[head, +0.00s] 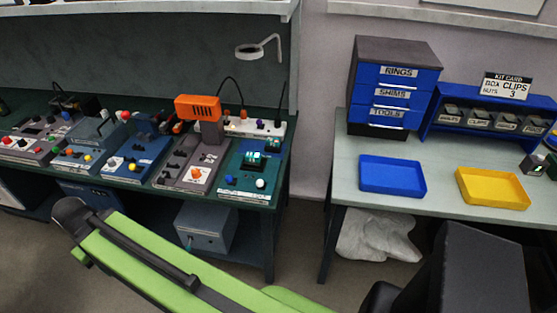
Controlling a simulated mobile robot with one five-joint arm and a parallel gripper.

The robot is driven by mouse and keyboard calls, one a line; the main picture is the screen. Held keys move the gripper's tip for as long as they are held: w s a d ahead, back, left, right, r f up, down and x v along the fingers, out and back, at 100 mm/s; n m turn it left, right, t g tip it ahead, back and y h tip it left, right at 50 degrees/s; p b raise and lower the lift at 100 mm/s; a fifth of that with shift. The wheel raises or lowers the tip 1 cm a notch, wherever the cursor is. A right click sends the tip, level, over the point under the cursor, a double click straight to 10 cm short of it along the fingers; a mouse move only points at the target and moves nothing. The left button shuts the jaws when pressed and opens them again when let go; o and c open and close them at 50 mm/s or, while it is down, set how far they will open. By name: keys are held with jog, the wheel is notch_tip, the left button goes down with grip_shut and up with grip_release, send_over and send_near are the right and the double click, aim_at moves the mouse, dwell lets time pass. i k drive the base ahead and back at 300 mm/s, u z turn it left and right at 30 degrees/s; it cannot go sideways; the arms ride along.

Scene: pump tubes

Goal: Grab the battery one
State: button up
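I cannot make out which thing is the battery one; the small panel labels are unreadable. On the dark green bench at left, an orange block-shaped device with slots (197,107) sits above a grey post (213,131), by a grey panel with an orange knob (192,172). To its right is a teal panel (251,178) with a white knob and small lit teal displays. To its left are a blue panel with a yellow knob (131,163) and a grey-blue box (95,133). My green arm link crosses the bottom of the view. My gripper does not show.
A white power strip (255,128) with cables lies behind the panels. A gap separates the bench from the pale right table (345,185), which holds a blue drawer unit (392,90), a blue tray (392,177), a yellow tray (492,188) and a bin rack (488,118).

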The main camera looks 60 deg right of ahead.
aim_at(252, 160)
jog(key=z, duration=0.2)
jog(key=i, duration=1)
jog(key=u, duration=0.05)
